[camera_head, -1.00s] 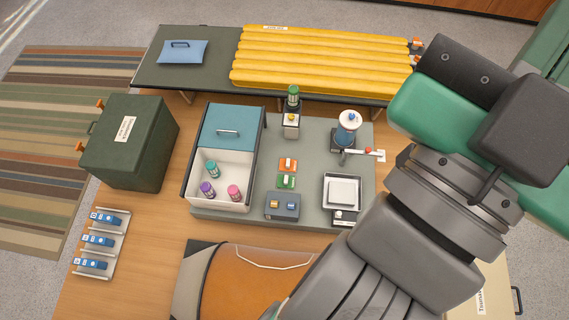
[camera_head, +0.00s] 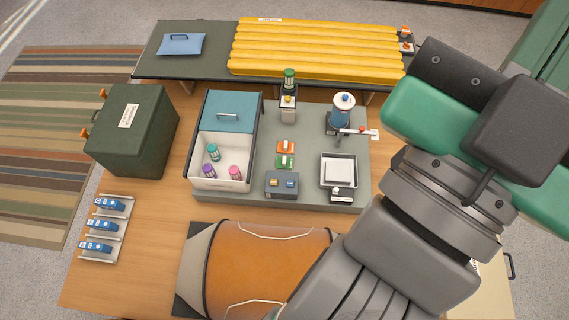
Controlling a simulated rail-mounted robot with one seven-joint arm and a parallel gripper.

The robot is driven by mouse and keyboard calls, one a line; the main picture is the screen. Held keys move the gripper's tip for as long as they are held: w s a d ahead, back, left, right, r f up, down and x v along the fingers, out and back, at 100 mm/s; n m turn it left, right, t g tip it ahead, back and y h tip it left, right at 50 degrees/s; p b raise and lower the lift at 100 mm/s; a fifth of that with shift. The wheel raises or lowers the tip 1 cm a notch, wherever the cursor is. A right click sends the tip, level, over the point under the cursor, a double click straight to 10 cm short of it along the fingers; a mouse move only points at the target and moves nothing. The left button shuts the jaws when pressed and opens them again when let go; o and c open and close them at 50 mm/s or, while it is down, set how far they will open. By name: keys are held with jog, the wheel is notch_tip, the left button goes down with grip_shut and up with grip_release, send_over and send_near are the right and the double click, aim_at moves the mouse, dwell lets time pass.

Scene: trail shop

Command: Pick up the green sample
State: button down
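A teal-green vial (camera_head: 213,152) stands in the white, open front part of a box (camera_head: 222,180), with a purple vial (camera_head: 209,171) and a pink vial (camera_head: 234,173). Which of the two green-toned vials is the sample, I cannot tell. My arm fills the right side of the view.
A blue-and-white device (camera_head: 343,106) and a square tray (camera_head: 338,170) stand on the mat, near orange and green switches (camera_head: 285,147). A dark green case (camera_head: 131,130) stands left. A yellow pad (camera_head: 315,52) lies behind. An orange roll (camera_head: 265,270) lies in front.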

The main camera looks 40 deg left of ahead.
dwell(0.3)
jog(key=c, duration=0.6)
grip_release()
jog(key=shift+c, duration=0.2)
